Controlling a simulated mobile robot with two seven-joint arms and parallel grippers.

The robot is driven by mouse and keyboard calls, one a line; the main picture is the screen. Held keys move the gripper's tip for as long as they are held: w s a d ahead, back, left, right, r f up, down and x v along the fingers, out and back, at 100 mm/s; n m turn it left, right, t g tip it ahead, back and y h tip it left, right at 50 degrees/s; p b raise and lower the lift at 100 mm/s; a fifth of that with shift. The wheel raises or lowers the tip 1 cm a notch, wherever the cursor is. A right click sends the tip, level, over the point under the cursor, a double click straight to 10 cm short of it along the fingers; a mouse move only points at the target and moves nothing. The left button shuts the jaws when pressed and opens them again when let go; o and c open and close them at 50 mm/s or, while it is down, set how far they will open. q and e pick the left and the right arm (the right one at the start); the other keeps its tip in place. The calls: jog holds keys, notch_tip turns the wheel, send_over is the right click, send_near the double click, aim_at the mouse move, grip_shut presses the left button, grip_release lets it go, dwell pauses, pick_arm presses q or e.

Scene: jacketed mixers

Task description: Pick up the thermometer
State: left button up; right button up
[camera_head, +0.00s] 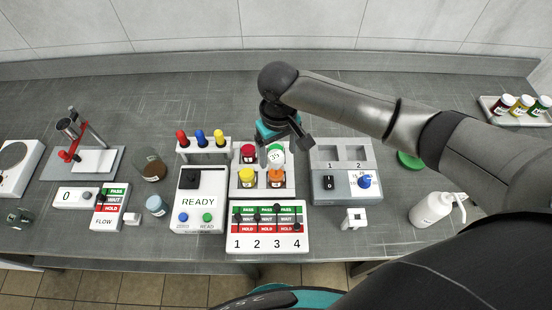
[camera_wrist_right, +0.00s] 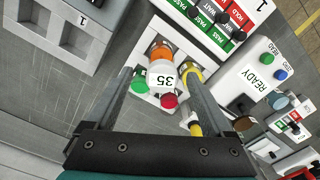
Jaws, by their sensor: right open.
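What looks like the thermometer is a white, rounded piece reading 35 (camera_head: 277,160), standing between the green and orange lids on a white four-place block (camera_head: 234,188). In the right wrist view the thermometer (camera_wrist_right: 163,78) shows between the fingers, near the orange lid (camera_wrist_right: 161,53). My right gripper (camera_wrist_right: 159,76) is open, with one finger on each side of the thermometer in that view; I see no contact. In the head view the right gripper (camera_head: 287,136) is just behind and above the block. The thermometer's lower part is hidden. My left gripper is not in view.
Red (camera_head: 248,150) and yellow (camera_head: 246,175) lids stand close by. A numbered status panel (camera_head: 268,242) is in front, a READY device (camera_head: 198,217) to the left, and a grey two-slot unit (camera_head: 343,190) to the right.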

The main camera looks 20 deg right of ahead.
aim_at(276, 170)
jog(key=shift+w+a+f, duration=0.1)
jog(key=shift+a+f, duration=0.05)
jog(key=shift+f, duration=2.5)
grip_shut()
